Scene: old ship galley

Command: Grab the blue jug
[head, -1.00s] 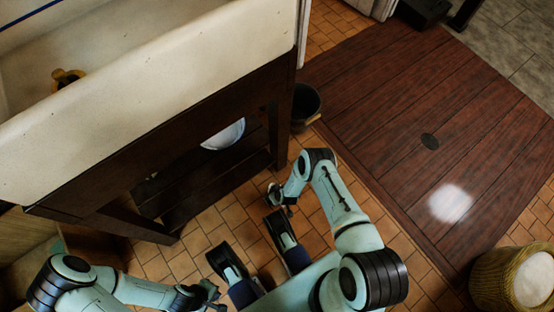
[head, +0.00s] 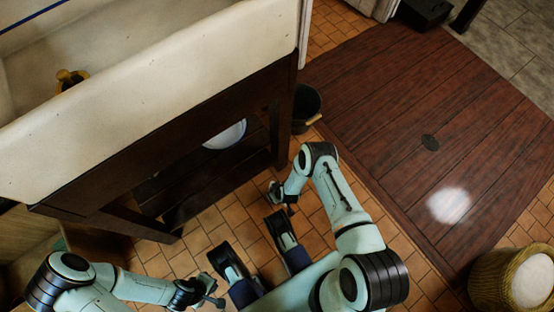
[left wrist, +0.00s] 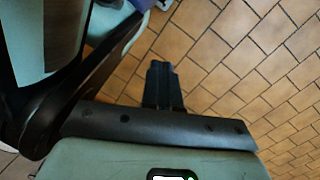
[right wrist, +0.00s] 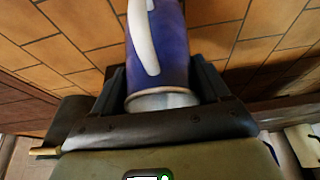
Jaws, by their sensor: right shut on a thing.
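The blue jug (right wrist: 172,55) shows in the right wrist view, with a pale curved handle and a light rim at the near end. My right gripper (right wrist: 162,80) is shut on it, one finger on each side. In the head view my right gripper (head: 279,196) is low over the tiles beside the dark wooden stand, and I cannot make out the jug there. My left gripper (head: 212,291) is at the bottom of the head view, away from the jug. In the left wrist view its fingers (left wrist: 162,80) are together and empty above the tiled floor.
A white sink (head: 170,75) on a dark wooden stand (head: 190,145) fills the left. A pale round thing (head: 226,135) lies on its lower shelf. A black bucket (head: 307,104) stands by its corner. A wicker basket (head: 490,280) is at lower right.

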